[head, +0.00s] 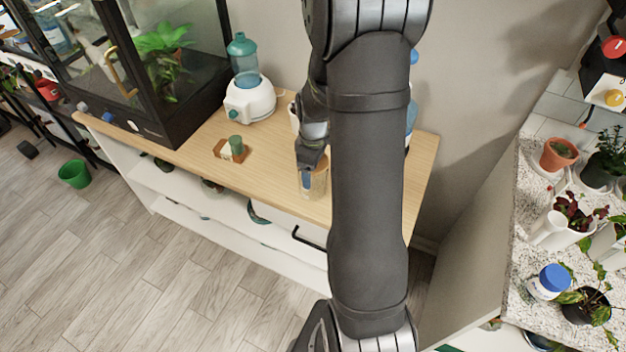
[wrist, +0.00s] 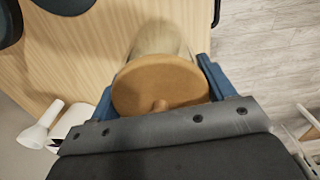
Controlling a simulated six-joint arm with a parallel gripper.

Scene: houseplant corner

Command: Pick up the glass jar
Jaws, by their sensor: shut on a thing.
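The glass jar (head: 319,184) is a clear, pale cylinder near the front edge of the wooden tabletop (head: 185,155) in the head view. In the wrist view the jar's glass (wrist: 160,40) shows behind its round brown lid (wrist: 160,86), which has a small knob. My gripper (head: 311,172) is shut on the jar, with a blue finger on each side of it; the fingers also show in the wrist view (wrist: 158,88). I cannot tell whether the jar's base touches the tabletop. My arm hides part of the table to the right of the jar.
A white device with a teal tank (head: 249,98) and a wooden block with a green cylinder (head: 232,150) stand left of the jar. A glass terrarium (head: 150,70) fills the table's left end. Potted plants crowd the speckled counter (head: 524,225) at right.

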